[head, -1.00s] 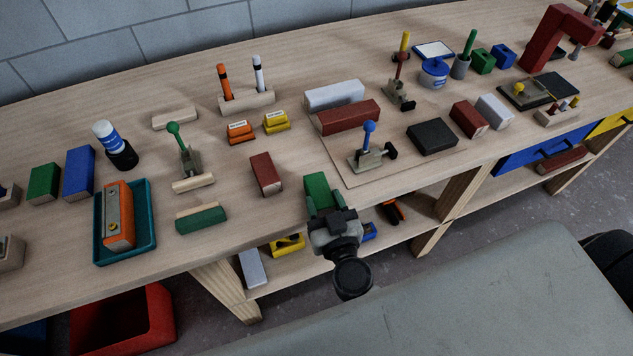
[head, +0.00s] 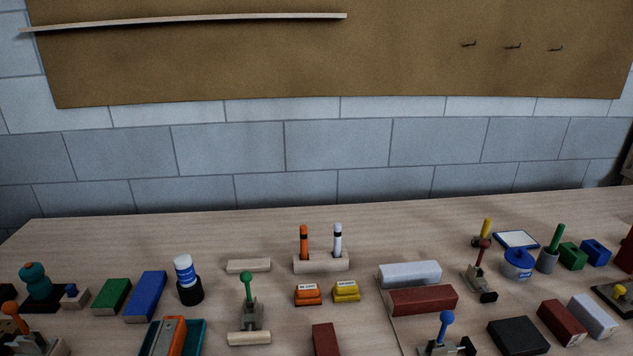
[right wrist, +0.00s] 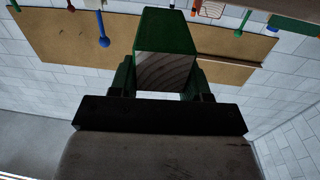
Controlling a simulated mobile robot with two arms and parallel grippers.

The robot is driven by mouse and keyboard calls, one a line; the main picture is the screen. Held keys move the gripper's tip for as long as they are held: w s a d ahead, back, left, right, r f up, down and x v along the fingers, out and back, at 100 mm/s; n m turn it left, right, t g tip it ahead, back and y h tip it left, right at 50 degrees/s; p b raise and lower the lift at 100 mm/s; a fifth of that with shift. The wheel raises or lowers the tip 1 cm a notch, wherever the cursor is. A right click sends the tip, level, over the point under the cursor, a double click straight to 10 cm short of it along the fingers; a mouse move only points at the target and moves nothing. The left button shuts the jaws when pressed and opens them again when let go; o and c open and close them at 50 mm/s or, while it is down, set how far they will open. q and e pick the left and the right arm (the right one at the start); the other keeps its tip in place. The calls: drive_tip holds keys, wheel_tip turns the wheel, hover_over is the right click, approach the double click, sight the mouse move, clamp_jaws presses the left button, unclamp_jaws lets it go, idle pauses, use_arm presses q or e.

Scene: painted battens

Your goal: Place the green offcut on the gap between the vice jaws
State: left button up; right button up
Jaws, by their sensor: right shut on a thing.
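The green offcut (right wrist: 166,32) is in the right wrist view, a painted block with a bare wood end face towards the camera. My right gripper (right wrist: 163,75) is shut on it, with one dark finger on each side. Neither gripper shows in the head view. I cannot make out a pair of vice jaws for certain in the head view. A white batten (head: 409,274) and a dark red batten (head: 422,300) lie close side by side on the bench.
The bench (head: 200,232) is crowded along its front: a green block (head: 112,296), a blue block (head: 146,296), a green-handled clamp (head: 248,290), a blue-knobbed clamp (head: 446,325) and a black block (head: 518,337). The bench's back strip by the wall is clear.

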drive_tip(key=w+d+r+y, duration=0.1)
drive_tip(key=w+d+r, duration=0.3)
drive_tip(key=w+r, duration=0.2)
drive_tip(key=shift+w+d+r+n, duration=0.3)
drive_tip(key=shift+d, duration=0.05)
idle(0.5)
drive_tip(key=shift+h, duration=0.3)
drive_tip(key=s+a+f, duration=0.1)
drive_tip(key=s+f, duration=0.1)
drive_tip(key=s+a+f, duration=0.4)
drive_tip(key=s+f, duration=0.1)
drive_tip(key=shift+w, duration=0.1)
